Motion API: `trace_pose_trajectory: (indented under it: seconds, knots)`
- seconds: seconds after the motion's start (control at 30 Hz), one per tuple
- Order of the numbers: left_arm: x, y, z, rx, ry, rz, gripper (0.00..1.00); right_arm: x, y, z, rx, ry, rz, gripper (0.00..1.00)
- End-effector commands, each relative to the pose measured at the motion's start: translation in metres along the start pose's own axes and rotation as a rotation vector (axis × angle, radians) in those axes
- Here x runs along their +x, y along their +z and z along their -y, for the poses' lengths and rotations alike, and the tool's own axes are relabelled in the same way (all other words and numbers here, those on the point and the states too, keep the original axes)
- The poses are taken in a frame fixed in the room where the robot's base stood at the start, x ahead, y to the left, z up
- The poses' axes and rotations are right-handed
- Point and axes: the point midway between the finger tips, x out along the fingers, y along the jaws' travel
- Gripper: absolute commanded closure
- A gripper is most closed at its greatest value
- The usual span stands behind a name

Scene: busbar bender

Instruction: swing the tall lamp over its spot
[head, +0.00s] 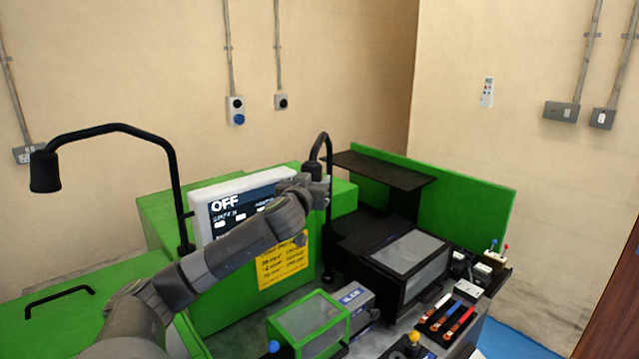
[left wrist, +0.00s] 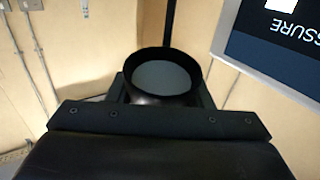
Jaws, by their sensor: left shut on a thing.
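A black curved-neck lamp (head: 328,215) stands just right of the screen. Its head (head: 312,171) hangs at my left gripper (head: 318,187), which is shut on it. In the left wrist view the round lamp head (left wrist: 162,78), with its grey lens, sits between the jaws. A second black lamp (head: 175,180) rises left of the screen, its head (head: 45,171) hanging far out to the left. I cannot tell which lamp is meant as the tall one. My right gripper is not in view.
The screen reading OFF (head: 245,208) stands on a green cabinet behind my left arm. A black machine with a grey window (head: 410,252) and a green-framed box (head: 308,320) are to the right. Coloured-handled tools lie in a tray (head: 445,318). The air above the machine is open.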

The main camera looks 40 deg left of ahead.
Motion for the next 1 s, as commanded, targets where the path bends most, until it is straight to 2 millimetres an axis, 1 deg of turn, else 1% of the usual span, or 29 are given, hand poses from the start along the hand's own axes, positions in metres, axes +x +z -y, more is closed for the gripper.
trace_pose_trajectory:
  seconds: [0.03,0.13,0.4,0.43,0.57,0.6,0.87,1.0]
  knots:
    - [0.0006,-0.0014,0.0029,0.009,-0.007,-0.003,0.95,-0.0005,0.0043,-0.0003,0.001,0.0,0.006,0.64]
    - [0.0006,-0.0015,0.0034,0.01,-0.007,-0.003,0.95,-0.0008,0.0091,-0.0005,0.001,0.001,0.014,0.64]
    - [0.0006,-0.0017,0.0032,0.012,-0.007,-0.004,0.95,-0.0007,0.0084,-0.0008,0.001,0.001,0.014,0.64]
    - [0.0005,-0.0017,0.0032,0.012,-0.007,-0.004,0.51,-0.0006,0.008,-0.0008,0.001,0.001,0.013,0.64]
    - [0.0004,-0.0014,0.0027,0.01,-0.006,-0.003,0.34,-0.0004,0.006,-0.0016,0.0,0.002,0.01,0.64]
    - [0.0004,-0.0013,0.0025,0.009,-0.005,-0.003,0.33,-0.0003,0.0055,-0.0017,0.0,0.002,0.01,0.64]
    - [-0.0005,-0.0004,0.0018,0.006,-0.003,-0.002,0.33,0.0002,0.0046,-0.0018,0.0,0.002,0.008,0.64]
    - [-0.0078,0.0006,0.0021,0.009,-0.001,-0.003,0.33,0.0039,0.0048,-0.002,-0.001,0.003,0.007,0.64]
